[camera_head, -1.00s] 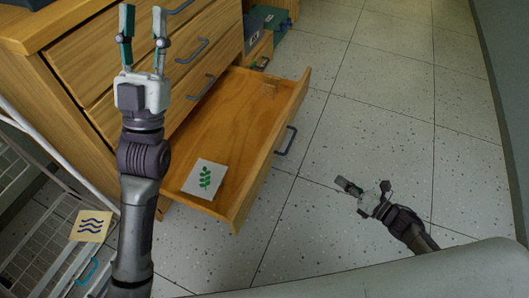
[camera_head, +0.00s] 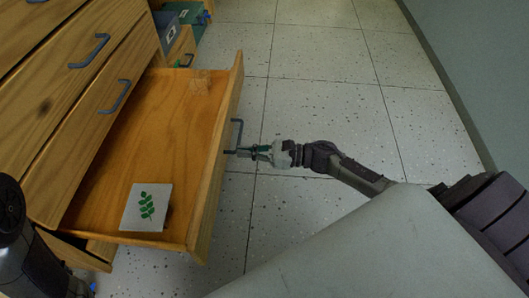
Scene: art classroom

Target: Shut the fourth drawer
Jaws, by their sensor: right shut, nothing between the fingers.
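The open wooden drawer (camera_head: 150,95) is pulled far out from the cabinet, below the closed drawers. A white card with a green leaf print (camera_head: 146,207) lies inside it. Its blue-grey handle (camera_head: 239,133) is on the outer side of the drawer front (camera_head: 219,165). My right gripper (camera_head: 246,152) is shut and empty, pointing left at the near end of the handle. I cannot tell whether the fingertips touch it. My left gripper is out of view; only a dark part of my left arm shows at the left edge.
Closed drawers with blue-grey handles (camera_head: 116,97) rise at the left. Blue-grey and green boxes (camera_head: 172,33) stand beyond the cabinet. The speckled tile floor (camera_head: 315,105) right of the drawer is clear up to the wall (camera_head: 467,70).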

